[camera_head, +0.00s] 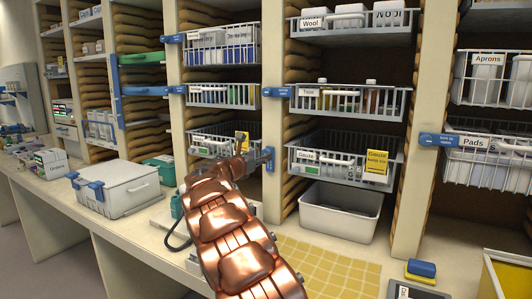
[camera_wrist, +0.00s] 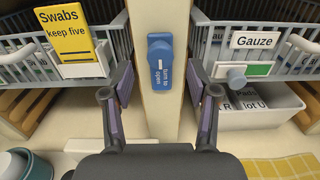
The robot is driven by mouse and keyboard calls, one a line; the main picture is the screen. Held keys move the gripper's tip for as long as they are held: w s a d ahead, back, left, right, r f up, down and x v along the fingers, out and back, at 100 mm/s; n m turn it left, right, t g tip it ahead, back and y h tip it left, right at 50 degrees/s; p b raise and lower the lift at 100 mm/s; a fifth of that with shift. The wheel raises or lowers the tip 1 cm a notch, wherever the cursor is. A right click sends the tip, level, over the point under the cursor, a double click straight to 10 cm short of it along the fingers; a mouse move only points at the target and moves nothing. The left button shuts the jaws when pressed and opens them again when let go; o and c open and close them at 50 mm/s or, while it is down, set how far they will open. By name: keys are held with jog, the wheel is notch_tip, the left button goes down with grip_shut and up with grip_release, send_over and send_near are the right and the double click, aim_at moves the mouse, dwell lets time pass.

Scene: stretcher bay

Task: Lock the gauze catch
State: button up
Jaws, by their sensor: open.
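The gauze catch (camera_wrist: 160,62) is a blue piece on the pale upright, marked "turn to open". Its long side stands upright in the wrist view. My gripper (camera_wrist: 159,84) is open, with one finger on each side of the catch and visible gaps between; nothing is held. In the head view my gripper (camera_head: 262,158) is at the same upright and largely hides the catch. The gauze basket (camera_head: 327,166) is a wire basket to the right of the upright. In the wrist view the gauze basket (camera_wrist: 293,66) has a grey knob and a green-and-white strip on its front.
The swabs basket (camera_wrist: 23,71) with a yellow card is left of the upright. A white bin (camera_head: 341,212) sits below the gauze basket. Other blue catches, such as the one by Pads (camera_head: 438,140), lie crosswise. A yellow mat (camera_head: 325,267) lies on the counter.

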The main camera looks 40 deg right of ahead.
aim_at(265, 153)
jog(key=shift+p+x, duration=0.65)
jog(key=shift+x, duration=2.1)
jog(key=shift+r, duration=0.1)
jog(key=shift+c, duration=0.2)
grip_shut()
